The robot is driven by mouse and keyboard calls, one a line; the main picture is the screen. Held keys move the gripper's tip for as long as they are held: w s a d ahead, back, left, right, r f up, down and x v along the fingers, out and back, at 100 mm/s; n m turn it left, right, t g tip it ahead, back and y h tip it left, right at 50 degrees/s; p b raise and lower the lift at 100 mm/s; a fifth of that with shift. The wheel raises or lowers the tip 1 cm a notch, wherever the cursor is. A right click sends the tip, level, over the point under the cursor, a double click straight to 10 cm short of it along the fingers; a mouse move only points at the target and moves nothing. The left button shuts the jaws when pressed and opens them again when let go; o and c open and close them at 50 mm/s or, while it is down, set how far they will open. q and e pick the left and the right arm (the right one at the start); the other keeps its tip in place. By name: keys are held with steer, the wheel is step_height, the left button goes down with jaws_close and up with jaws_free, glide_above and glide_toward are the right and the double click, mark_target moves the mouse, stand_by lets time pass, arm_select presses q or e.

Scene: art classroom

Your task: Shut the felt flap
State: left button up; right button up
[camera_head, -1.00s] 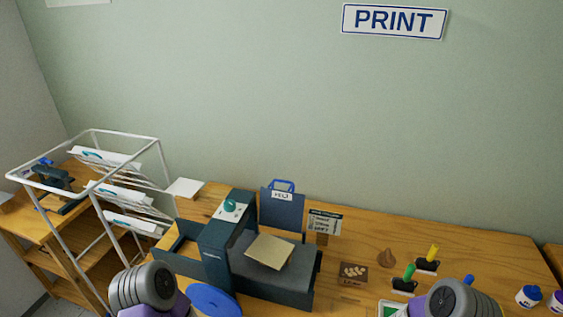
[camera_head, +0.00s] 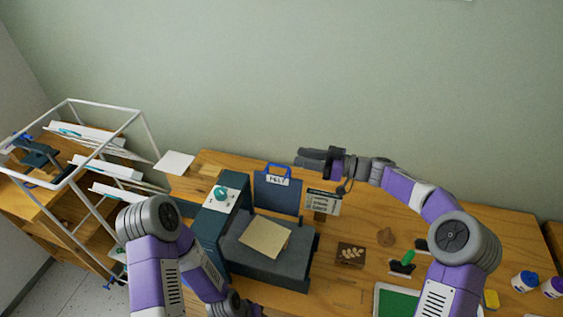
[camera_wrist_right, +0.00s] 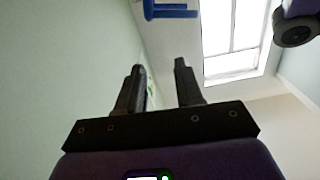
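The felt flap (camera_head: 277,196) is a dark blue panel with a "FELT" label and a blue handle (camera_head: 276,169) on top. It stands upright at the back of the printing press (camera_head: 270,262). My right gripper (camera_head: 302,158) is just right of the handle and near its height, apart from it as far as I can tell. In the right wrist view its fingers (camera_wrist_right: 160,68) are apart with nothing between them, and the blue handle (camera_wrist_right: 172,11) shows beyond them at the top. My left gripper is out of sight below the bottom edge.
A tan sheet (camera_head: 265,237) lies on the grey press bed. A small sign (camera_head: 322,202) stands right of the flap. A wire drying rack (camera_head: 103,150) is at the left. A brown block (camera_head: 350,254), ink tools and a green tray (camera_head: 400,302) are on the table at the right.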

mark_target(280, 166)
steer(key=f+b, duration=0.4)
steer(key=f, duration=0.1)
steer(key=shift+s, duration=0.2)
steer(key=a, duration=0.2)
steer(key=w+a, duration=0.1)
steer(key=a, duration=0.4)
steer(key=shift+w+a+p, duration=0.3)
steer(key=shift+w+p, duration=0.05)
steer(key=shift+p, duration=0.05)
steer(key=shift+c, duration=0.2)
steer(key=shift+d, duration=0.1)
jaws_close()
